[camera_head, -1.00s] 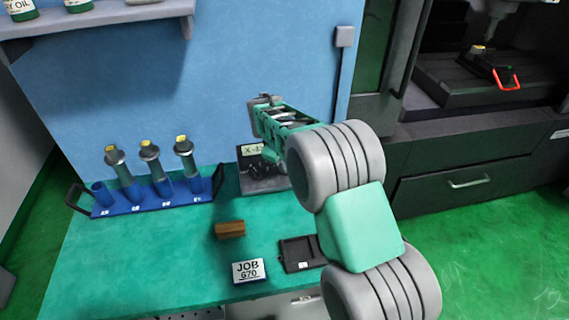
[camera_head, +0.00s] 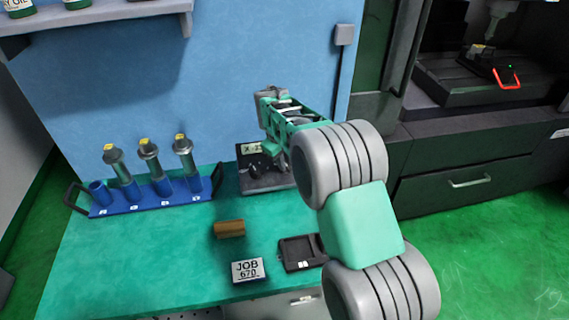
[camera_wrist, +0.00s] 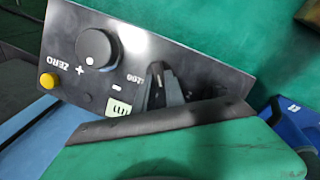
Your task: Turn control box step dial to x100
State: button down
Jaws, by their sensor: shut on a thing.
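The control box (camera_head: 262,186) stands on the green bench against the blue wall, a small lettered display at its back left. In the wrist view its dark panel (camera_wrist: 190,62) shows a round black knob (camera_wrist: 97,48) between plus and minus marks, a yellow button by the word ZERO (camera_wrist: 48,80) and a "100" mark. My gripper (camera_wrist: 160,88) is down at the panel beside that mark, its dark fingers shut on what appears to be the step dial. The fingers hide most of the dial, so its pointer setting cannot be read. In the head view my arm partly covers the box.
A blue rack (camera_head: 150,197) with several tool holders stands left of the box. A brown block (camera_head: 229,228), a JOB plate (camera_head: 248,270) and a black tray (camera_head: 301,252) lie in front. The machine (camera_head: 460,90) is at right.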

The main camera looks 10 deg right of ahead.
jog(key=m, duration=0.1)
jog(key=m+b, duration=0.1)
jog(key=m, duration=0.1)
jog(key=m+y+b, duration=0.1)
jog(key=shift+w+d+f, duration=0.1)
jog(key=shift+w+d, duration=0.05)
jog(key=shift+d, duration=0.15)
jog(key=m, duration=0.2)
jog(key=m+y, duration=0.1)
jog(key=m, duration=0.1)
jog(key=shift+d+r, duration=0.2)
jog(key=shift+d, duration=0.05)
jog(key=m, duration=0.1)
jog(key=m+p, duration=0.1)
jog(key=m, duration=0.1)
jog(key=m+y+p, duration=0.1)
jog(key=m, duration=0.1)
jog(key=shift+d+r, duration=0.1)
jog(key=shift+d, duration=0.15)
jog(key=shift+s+d+f+m+y+p, duration=0.1)
jog(key=shift+s+m+y+p, duration=0.1)
jog(key=shift+m+p, duration=0.45)
jog(key=shift+s+d+f+m+y+p, duration=0.1)
jog(key=shift+m+y+p, duration=0.2)
jog(key=shift+m, duration=0.55)
jog(key=shift+t, duration=0.3)
jog(key=c, duration=1.4)
grip_release()
